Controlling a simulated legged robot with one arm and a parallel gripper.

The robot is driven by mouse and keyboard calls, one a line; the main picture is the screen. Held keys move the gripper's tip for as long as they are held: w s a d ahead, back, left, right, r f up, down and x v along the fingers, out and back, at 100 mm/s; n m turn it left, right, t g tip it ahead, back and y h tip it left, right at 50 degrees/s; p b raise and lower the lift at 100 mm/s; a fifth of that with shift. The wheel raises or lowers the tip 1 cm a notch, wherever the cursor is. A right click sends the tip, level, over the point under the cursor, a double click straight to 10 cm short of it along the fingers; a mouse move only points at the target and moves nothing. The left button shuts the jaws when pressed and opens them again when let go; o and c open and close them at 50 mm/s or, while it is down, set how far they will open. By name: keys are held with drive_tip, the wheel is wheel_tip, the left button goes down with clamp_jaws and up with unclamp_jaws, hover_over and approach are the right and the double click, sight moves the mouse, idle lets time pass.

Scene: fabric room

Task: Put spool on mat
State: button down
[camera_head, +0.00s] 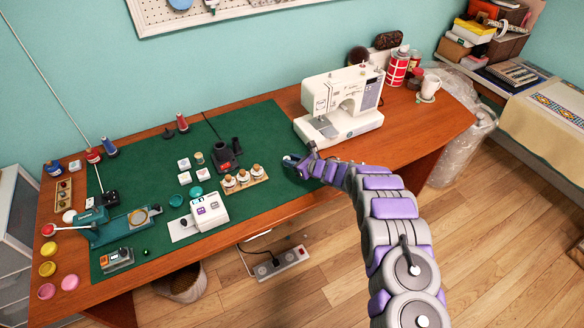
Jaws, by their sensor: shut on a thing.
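The green mat (266,122) lies flat on the wooden table. A red spool (182,123) stands upright at the mat's back edge. A blue spool (109,148) and another red spool (93,155) stand near the mat's back left corner. My gripper (291,161) is over the mat's right part, left of and in front of the sewing machine. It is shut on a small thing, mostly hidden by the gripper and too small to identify. I cannot tell whether that thing touches the mat.
A white sewing machine (343,103) stands right of the mat. A wooden holder with corked jars (244,179), a white device (209,208) and a black stand (226,155) occupy the mat's middle. A teal machine (125,226) sits at left. The mat's back right is clear.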

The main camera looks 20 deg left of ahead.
sight(292, 174)
wheel_tip(292, 174, down, 4)
drive_tip(key=shift+r+b, duration=0.15)
drive_tip(key=shift+b, duration=0.45)
drive_tip(key=c, duration=0.9)
unclamp_jaws()
drive_tip(key=shift+r, duration=0.1)
drive_tip(key=shift+o, duration=0.2)
drive_tip(key=p+v, duration=0.2)
drive_tip(key=v, duration=1)
